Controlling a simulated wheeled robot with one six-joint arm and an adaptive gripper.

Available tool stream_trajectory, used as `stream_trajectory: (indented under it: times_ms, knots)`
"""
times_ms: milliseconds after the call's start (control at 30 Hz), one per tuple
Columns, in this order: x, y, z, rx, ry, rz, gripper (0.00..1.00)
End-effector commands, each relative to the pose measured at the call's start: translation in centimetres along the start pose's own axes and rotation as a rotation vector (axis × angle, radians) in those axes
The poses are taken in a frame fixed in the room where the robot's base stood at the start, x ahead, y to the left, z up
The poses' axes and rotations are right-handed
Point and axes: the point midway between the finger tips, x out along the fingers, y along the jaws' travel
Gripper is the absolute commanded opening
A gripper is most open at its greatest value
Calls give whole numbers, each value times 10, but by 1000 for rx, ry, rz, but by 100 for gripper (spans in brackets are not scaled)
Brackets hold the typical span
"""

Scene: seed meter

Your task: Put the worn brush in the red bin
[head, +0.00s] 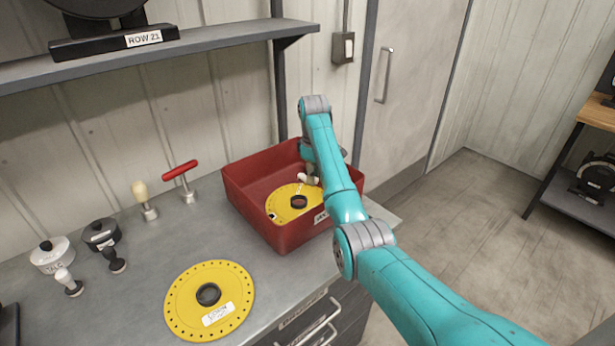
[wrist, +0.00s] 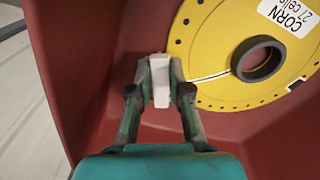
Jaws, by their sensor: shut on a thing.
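The red bin (head: 262,182) stands on the right end of the grey bench, and its red wall (wrist: 85,65) fills much of the wrist view. My gripper (head: 308,178) is down inside the bin's opening. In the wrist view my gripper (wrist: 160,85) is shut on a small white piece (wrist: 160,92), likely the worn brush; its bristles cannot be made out. A yellow plate (head: 285,203) with a dark centre ring lies in the bin. It also shows in the wrist view (wrist: 215,50), with a CORN label and a pale crack, beside the held piece.
Another yellow plate (head: 185,300) lies on the bench in front of the bin. A red T-handled tool (head: 180,170), a cream-handled tool (head: 141,195), a white round part (head: 50,255), a black one (head: 100,234) and two small knobbed pieces stand to the left. A shelf (head: 200,45) runs above.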

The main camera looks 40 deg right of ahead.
Motion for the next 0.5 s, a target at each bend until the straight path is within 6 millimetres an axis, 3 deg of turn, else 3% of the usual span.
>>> stream_trajectory:
  times_ms: [367,400,500]
  knots:
    - [6,1,2,0,1,1,0]
    - [7,1,2,0,1,1,20]
    - [7,1,2,0,1,1,43]
